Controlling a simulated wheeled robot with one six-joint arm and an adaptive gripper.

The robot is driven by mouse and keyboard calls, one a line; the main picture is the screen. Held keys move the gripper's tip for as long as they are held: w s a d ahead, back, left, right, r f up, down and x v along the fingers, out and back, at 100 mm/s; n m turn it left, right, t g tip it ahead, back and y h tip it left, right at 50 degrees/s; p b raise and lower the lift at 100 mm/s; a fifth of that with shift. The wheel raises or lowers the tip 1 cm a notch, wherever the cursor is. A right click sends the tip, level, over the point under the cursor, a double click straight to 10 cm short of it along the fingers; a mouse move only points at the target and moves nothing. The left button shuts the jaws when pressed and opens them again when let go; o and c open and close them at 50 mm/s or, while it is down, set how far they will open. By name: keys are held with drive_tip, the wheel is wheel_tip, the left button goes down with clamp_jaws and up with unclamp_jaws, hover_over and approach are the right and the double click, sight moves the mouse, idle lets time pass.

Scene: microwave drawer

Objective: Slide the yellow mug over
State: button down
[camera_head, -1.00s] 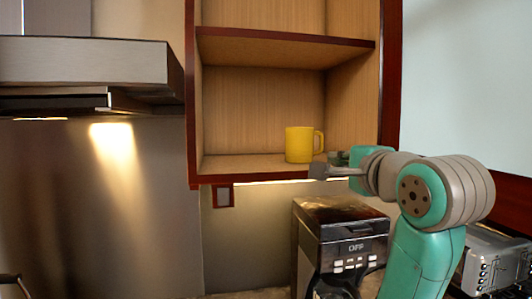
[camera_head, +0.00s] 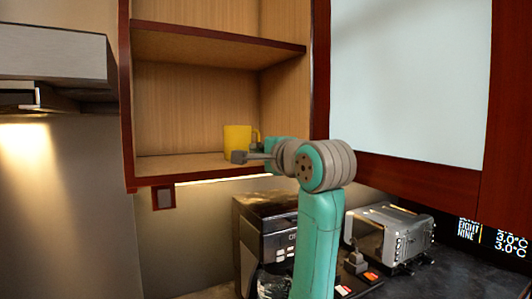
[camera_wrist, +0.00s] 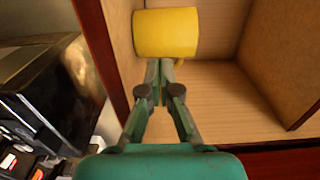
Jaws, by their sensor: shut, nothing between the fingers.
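The yellow mug (camera_head: 238,138) stands on the lower shelf of the open wooden cabinet (camera_head: 185,163), toward its right side. Its handle is on the right in the head view. In the wrist view the mug (camera_wrist: 166,33) lies just beyond the fingertips, with its handle partly hidden. My gripper (camera_wrist: 160,68) is shut, with its fingertips together and nothing between them. In the head view my gripper (camera_head: 240,157) is at the shelf's front edge, overlapping the mug's lower right. I cannot tell whether the fingertips touch the mug.
A coffee machine (camera_head: 265,235) stands below the cabinet, with a toaster (camera_head: 390,232) to its right. The cabinet's right side wall (camera_head: 285,105) is close to the mug. The shelf left of the mug is clear. A range hood (camera_head: 55,50) is at far left.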

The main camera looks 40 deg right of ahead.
sight(243, 146)
drive_tip(key=shift+x, duration=2.95)
drive_tip(key=x, duration=0.9)
drive_tip(key=shift+w, duration=0.2)
